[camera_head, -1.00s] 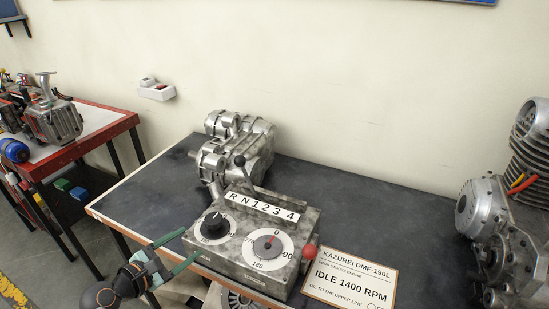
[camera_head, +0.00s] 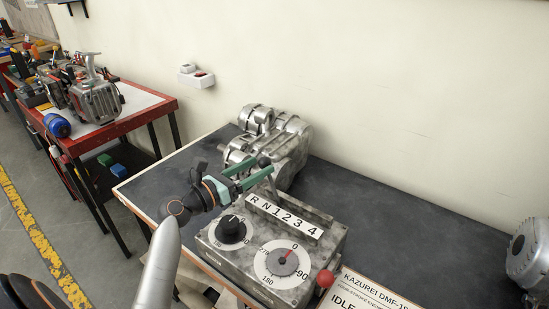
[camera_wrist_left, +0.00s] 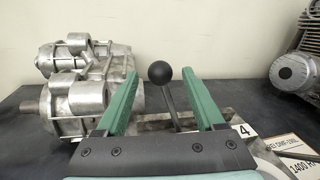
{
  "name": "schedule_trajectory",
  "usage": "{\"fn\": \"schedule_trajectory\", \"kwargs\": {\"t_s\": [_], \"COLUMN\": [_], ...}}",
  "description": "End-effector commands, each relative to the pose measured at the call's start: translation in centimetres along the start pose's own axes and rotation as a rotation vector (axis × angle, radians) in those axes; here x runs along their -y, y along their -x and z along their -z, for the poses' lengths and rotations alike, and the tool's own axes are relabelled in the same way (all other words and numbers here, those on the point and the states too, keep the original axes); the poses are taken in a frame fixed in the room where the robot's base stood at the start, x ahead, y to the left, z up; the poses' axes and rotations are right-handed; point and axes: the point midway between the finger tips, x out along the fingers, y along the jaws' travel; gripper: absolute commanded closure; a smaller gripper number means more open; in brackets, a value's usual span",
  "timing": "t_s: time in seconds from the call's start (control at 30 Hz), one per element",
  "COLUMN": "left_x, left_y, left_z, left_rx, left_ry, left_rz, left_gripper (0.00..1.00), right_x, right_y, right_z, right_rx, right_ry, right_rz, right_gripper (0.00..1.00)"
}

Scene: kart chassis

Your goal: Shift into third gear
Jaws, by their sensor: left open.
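The gear lever has a black ball knob (camera_wrist_left: 160,73) on a thin metal shaft. It stands up behind the label strip (camera_head: 284,218) marked R N 1 2 3 4 on the grey control box (camera_head: 232,263). The lever rises near the left part of the strip; I cannot tell its exact slot. My left gripper (camera_head: 261,174) is open at the lever, with green fingers. In the left wrist view the knob and shaft show between the two fingers (camera_wrist_left: 163,80), with a gap on either side. My right gripper is not in view.
The box carries a black dial (camera_head: 231,229), a white numbered dial (camera_head: 284,262) and a red knob (camera_head: 325,279). A metal engine (camera_head: 290,145) stands behind it on the dark bench (camera_head: 400,215). A sign and another engine are at the right. A red table (camera_head: 150,122) stands left.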

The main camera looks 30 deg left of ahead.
Motion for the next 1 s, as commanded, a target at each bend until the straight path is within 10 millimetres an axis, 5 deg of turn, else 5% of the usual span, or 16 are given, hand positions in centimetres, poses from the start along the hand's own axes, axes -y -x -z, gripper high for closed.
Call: {"fn": "schedule_trajectory", "kwargs": {"t_s": [0.3, 0.7, 1.0], "left_x": [0.0, 0.0, 0.0], "left_y": [-5.1, -6.0, -6.0], "left_z": [0.1, 0.1, 0.1], "left_rx": [0.000, -0.001, -0.001], "left_ry": [0.000, -0.001, -0.001], "left_rz": [0.000, -0.001, -0.001], "left_gripper": [0.30, 0.30, 0.61], "right_x": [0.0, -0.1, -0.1], "right_y": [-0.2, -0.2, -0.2], "right_z": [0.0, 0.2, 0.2], "right_rx": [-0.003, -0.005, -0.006], "right_ry": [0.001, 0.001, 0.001], "right_rz": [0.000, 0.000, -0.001], "right_gripper": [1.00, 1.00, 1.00]}}
